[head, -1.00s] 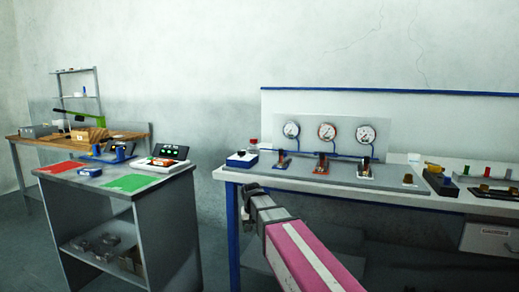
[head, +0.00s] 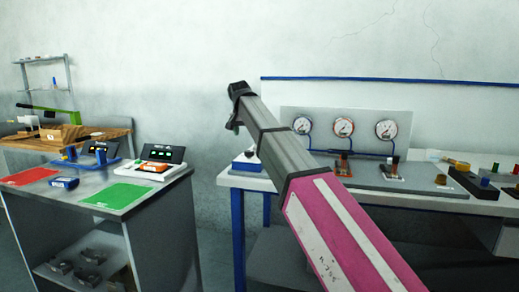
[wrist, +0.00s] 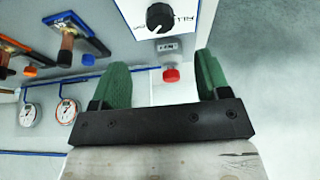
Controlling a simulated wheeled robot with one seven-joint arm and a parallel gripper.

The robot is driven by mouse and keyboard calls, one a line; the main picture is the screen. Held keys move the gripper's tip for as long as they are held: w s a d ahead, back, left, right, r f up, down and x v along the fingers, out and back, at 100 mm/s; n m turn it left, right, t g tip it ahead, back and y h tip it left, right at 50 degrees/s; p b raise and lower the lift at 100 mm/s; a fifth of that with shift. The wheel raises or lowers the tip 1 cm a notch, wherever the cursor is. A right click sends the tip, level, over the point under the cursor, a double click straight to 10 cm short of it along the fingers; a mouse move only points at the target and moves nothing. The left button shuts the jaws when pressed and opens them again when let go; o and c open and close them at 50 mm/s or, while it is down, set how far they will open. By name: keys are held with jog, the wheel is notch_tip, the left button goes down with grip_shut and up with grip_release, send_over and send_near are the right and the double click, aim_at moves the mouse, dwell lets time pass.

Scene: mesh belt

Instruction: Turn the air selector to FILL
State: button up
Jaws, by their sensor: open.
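The air selector is a white-topped box (wrist: 132,12) at the top of the wrist view, with a round black knob (wrist: 160,17) and the word FILL printed to the knob's right. A small white mark shows on the knob's lower edge; I cannot tell which setting it marks. In the head view the selector box (head: 246,165) stands at the bench's left end, partly hidden by my arm. My gripper (wrist: 163,75) is open and empty, its green fingers apart and short of the knob. A red-capped grey item (wrist: 169,74) shows between the fingers, beyond them.
Several gauges (head: 343,127) stand on a back panel, with blue pipes and levers (head: 390,168) in front, beside the selector. A table (head: 150,195) with red and green mats stands to the left, across a gap. Wall space above the selector is clear.

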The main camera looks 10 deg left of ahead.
aim_at(249, 151)
jog(key=x, duration=1)
jog(key=shift+w+f, duration=0.1)
jog(key=shift+w, duration=0.25)
jog(key=c, duration=0.9)
